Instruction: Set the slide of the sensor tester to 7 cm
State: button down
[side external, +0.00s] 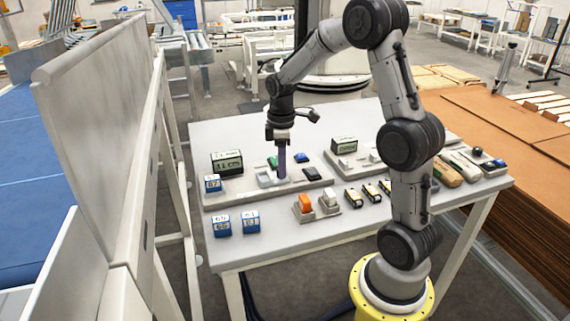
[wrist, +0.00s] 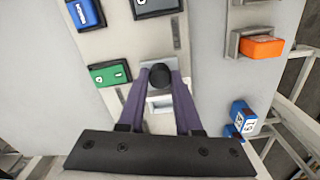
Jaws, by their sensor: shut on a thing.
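The sensor tester (side external: 215,201) is a grey panel on the table with a dark display box (side external: 227,163), which appears to read 11 CM. Its slide has a round dark knob (wrist: 160,74) in the wrist view, over a pale slot (wrist: 159,104). My gripper (side external: 281,174) points down at the panel; its purple fingers (wrist: 160,82) are shut on the knob from both sides. The green button (wrist: 110,74) lies beside the slide, with a blue button (wrist: 85,14) and a dark button (wrist: 156,6) farther off. My fingers hide the slide in the side view.
A second panel with a display box (side external: 344,145) stands to the right. An orange block (side external: 305,202) sits in a grey holder nearby. Blue cubes (side external: 222,226) lie at the table's front left, and one stands on the panel. Several yellow-black items lie right of the holders.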

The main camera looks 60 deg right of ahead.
aim_at(269, 173)
jog(key=w+a, duration=0.2)
jog(key=shift+w+a+r, duration=0.1)
jog(key=shift+w+a, duration=0.15)
jog(key=shift+w, duration=0.05)
jog(key=c, duration=0.6)
grip_release()
notch_tip(269, 173, up, 14)
jog(key=shift+f, duration=0.1)
